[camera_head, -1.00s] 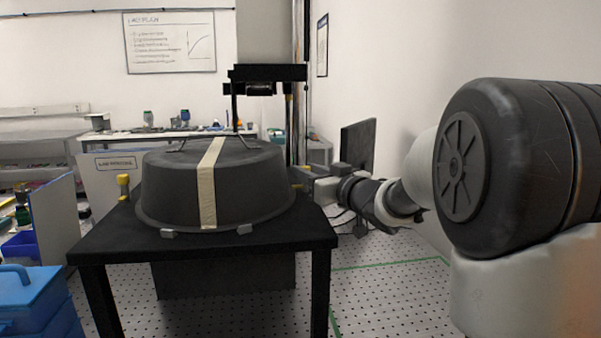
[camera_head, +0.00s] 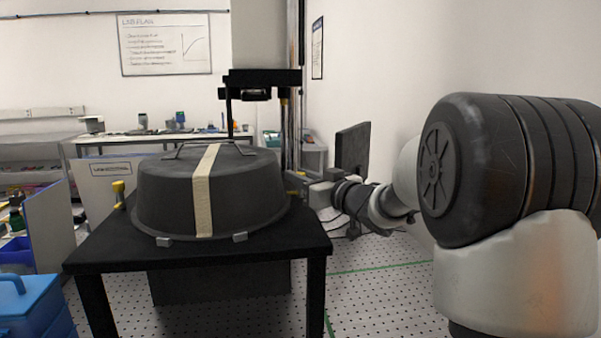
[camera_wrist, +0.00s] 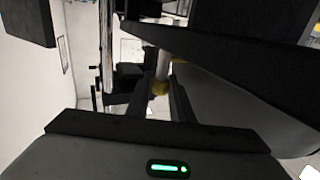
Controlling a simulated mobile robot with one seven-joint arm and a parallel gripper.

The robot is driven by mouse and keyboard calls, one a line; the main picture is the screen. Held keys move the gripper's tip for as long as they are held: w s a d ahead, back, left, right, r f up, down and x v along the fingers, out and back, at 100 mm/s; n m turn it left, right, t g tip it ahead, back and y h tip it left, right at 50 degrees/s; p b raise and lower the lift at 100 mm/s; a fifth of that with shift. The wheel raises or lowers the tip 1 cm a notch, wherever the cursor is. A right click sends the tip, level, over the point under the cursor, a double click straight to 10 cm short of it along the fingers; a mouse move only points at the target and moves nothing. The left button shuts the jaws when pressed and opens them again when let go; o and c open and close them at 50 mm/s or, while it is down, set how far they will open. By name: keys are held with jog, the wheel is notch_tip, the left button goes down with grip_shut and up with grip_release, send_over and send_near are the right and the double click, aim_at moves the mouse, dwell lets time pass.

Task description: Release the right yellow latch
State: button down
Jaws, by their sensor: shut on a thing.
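The right yellow latch (camera_wrist: 160,88) shows in the wrist view as a yellow collar on a pale post. My gripper (camera_wrist: 161,78) is shut on it, with one dark finger on each side. In the head view my gripper (camera_head: 309,188) is at the right edge of the black table, beside the dark round cover (camera_head: 255,197). The latch is mostly hidden there by the gripper and cover. The other yellow latch (camera_head: 118,192) stands upright at the table's left side, clear of the cover.
The cover has a handle on top, a pale tape strip (camera_head: 203,195) and grey clips at its lower rim. It sits on the black table (camera_head: 200,257). A dark column instrument (camera_head: 262,78) rises behind. Blue boxes (camera_head: 35,310) stand at lower left. Perforated floor (camera_head: 385,300) is open at right.

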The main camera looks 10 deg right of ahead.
jog(key=n+g+y+p, duration=0.1)
jog(key=y+p, duration=0.1)
jog(key=p, duration=0.1)
jog(key=r+n+g+y+p, duration=0.1)
jog(key=p, duration=0.2)
jog(key=shift+w+d+n+y, duration=0.1)
jog(key=shift+n+y, duration=0.3)
jog(key=n+g+y+p, duration=0.1)
jog(key=g+p, duration=0.1)
jog(key=n+g+y+p, duration=0.2)
jog(key=p, duration=0.1)
jog(key=shift+f+n+g+y, duration=0.15)
jog(key=shift+n+g+y, duration=0.15)
jog(key=n+g+p, duration=0.1)
jog(key=n+g+y+p, duration=0.1)
jog(key=g, duration=0.1)
jog(key=n+g+y+p, duration=0.1)
jog(key=g, duration=0.1)
jog(key=shift+f+n, duration=0.25)
jog(key=shift+n, duration=0.05)
jog(key=shift+n+g+y+p, duration=0.5)
jog(key=shift+n+g, duration=0.6)
jog(key=shift+g, duration=0.7)
jog(key=shift+n+g+p, duration=0.3)
jog(key=shift+n+g, duration=0.1)
jog(key=shift+g, duration=0.1)
jog(key=c, duration=1.9)
grip_release()
jog(key=shift+o, duration=0.2)
jog(key=shift+f, duration=0.1)
